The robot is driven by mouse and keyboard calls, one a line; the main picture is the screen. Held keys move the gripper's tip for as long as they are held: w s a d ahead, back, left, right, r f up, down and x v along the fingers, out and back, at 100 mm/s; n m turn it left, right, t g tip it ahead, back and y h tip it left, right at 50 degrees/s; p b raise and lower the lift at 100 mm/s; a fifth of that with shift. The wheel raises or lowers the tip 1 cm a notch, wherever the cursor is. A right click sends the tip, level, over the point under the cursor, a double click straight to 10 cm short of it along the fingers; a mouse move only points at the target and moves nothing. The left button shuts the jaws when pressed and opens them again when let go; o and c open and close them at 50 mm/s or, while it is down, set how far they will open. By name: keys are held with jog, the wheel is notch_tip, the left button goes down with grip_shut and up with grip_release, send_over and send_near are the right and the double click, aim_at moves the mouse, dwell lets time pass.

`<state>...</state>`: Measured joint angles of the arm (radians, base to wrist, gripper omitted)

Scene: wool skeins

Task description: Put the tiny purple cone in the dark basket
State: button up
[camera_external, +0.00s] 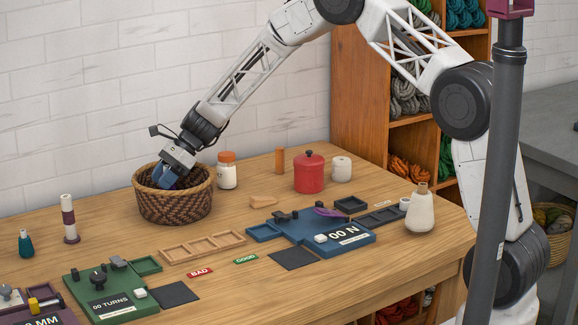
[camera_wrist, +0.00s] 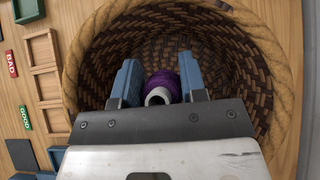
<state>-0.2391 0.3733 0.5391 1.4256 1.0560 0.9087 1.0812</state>
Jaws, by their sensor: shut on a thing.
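The dark basket (camera_external: 174,206) is a brown woven basket with a pale rope rim, standing at the back left of the table in the external view. In the wrist view its rope rim (camera_wrist: 70,75) rings most of the picture. The tiny purple cone (camera_wrist: 162,86) sits between the blue fingers of my gripper (camera_wrist: 160,82), its pale hollow end towards the camera. My gripper is shut on it and holds it inside the basket opening. In the external view my gripper (camera_external: 168,180) dips below the rim, and the cone is hidden there.
A white jar with an orange lid (camera_external: 227,170) stands close to the basket's right side. A red lidded pot (camera_external: 309,173) is further right. An empty wooden tray (camera_external: 203,247) lies in front of the basket. A spool-like stack (camera_external: 69,219) stands to its left.

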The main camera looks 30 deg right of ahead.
dwell(0.3)
jog(key=shift+f, duration=2.5)
jog(key=shift+f, duration=0.1)
jog(key=o, duration=1)
jog(key=shift+v, duration=0.8)
jog(key=v, duration=1)
jog(key=shift+d+r, duration=0.15)
jog(key=shift+r, duration=0.1)
